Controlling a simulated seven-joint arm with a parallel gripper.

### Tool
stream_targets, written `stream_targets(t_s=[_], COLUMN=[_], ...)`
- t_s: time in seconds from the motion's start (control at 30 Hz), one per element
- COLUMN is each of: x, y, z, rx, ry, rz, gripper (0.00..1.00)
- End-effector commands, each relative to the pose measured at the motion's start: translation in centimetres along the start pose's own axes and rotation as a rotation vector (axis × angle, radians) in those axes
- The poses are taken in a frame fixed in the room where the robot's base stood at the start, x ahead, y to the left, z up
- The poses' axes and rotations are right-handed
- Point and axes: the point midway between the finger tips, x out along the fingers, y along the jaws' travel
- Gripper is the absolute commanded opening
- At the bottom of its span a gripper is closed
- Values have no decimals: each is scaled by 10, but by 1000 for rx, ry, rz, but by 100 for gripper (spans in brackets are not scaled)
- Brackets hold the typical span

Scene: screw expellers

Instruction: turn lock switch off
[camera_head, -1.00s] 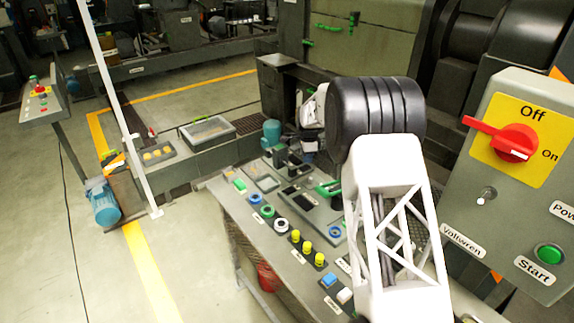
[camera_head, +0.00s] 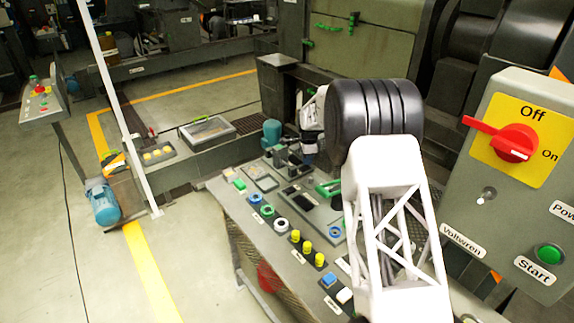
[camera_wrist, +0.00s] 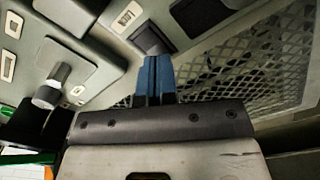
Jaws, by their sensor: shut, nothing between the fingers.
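My gripper (camera_wrist: 155,70) shows in the wrist view as two blue fingers pressed together with nothing between them. Its tips are by a dark square part (camera_wrist: 150,40) on the grey panel; I cannot tell if they touch. A grey cylindrical knob (camera_wrist: 54,84) stands on a raised plate at the left. My fingers are not clear in the head view.
A sloped console (camera_head: 262,233) carries yellow buttons (camera_head: 307,247), blue and white buttons and green parts. The grey box at right has a green Start button (camera_head: 549,256). A perforated grille (camera_wrist: 235,70) lies right of my fingers. A white pole (camera_head: 118,110) stands at left.

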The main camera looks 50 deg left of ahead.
Motion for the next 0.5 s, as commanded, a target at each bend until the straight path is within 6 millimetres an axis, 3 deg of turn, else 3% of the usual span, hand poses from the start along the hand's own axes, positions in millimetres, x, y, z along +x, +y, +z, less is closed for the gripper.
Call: stream_targets(t_s=[0.5], x=[6], y=[0], z=[0], rx=[0], ry=[0], rz=[0], gripper=[0])
